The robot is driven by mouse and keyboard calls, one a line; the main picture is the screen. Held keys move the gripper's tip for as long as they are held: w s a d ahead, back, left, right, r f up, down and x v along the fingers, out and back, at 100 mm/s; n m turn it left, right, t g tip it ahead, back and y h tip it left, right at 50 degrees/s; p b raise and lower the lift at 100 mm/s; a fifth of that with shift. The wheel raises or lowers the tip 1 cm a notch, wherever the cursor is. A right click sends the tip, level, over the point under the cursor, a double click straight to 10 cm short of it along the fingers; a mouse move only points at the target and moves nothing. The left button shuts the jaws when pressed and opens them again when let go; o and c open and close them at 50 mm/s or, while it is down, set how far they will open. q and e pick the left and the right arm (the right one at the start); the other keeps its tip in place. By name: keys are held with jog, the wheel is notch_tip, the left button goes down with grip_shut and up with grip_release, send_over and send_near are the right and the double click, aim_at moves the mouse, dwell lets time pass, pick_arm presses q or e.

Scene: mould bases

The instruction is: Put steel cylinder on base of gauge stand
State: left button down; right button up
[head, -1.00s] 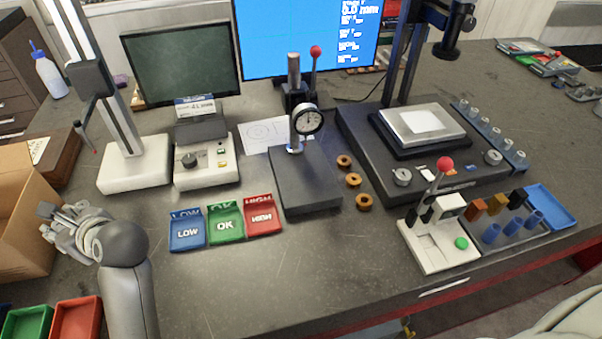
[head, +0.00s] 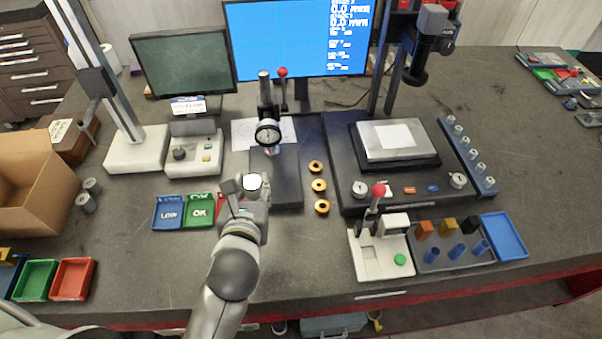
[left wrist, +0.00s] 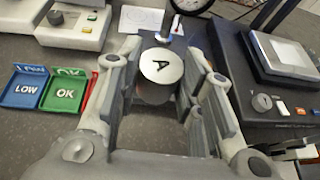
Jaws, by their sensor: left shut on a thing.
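The steel cylinder (head: 252,181), marked "A" on its top in the left wrist view (left wrist: 161,68), is upright between the fingers of my left gripper (head: 246,188). The gripper is shut on it. The gauge stand has a dark flat base (head: 288,178), a post and a round dial gauge (head: 268,133). In the head view the gripper and cylinder overlap the base's front left part, in front of the dial. I cannot tell the gap beneath the cylinder. The gripper hides part of the base. My right gripper is not in view.
Blue LOW (head: 169,212) and green OK (head: 199,211) trays sit left of my gripper, which partly hides the red tray. Several brass rings (head: 319,185) lie right of the base. Two more cylinders (head: 86,203) stand by the cardboard box (head: 40,190).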

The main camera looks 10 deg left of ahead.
pick_arm(q)
jog(key=shift+w+d+r, duration=0.1)
jog(key=shift+w+d, duration=0.05)
jog(key=shift+d, duration=0.1)
jog(key=w+f+b, duration=0.2)
jog(key=w+f, duration=0.1)
jog(key=w, duration=0.1)
jog(key=w+f+b, duration=0.2)
jog(key=w+b, duration=0.1)
jog(key=w, duration=0.1)
jog(key=w+f+b, duration=0.3)
jog(key=w, duration=0.1)
jog(key=shift+w+a+f, duration=0.1)
jog(key=shift+a+f, duration=0.1)
jog(key=shift+f, duration=0.1)
jog(key=shift+w+f+b, duration=0.3)
jog(key=shift+w, duration=0.15)
jog(key=shift+w+f+b, duration=0.25)
jog(key=shift+f+b, duration=0.25)
jog(key=shift+b, duration=0.15)
notch_tip(320, 180, down, 3)
jog(key=b, duration=0.3)
jog(key=shift+w, duration=0.1)
jog(key=shift+r, duration=0.15)
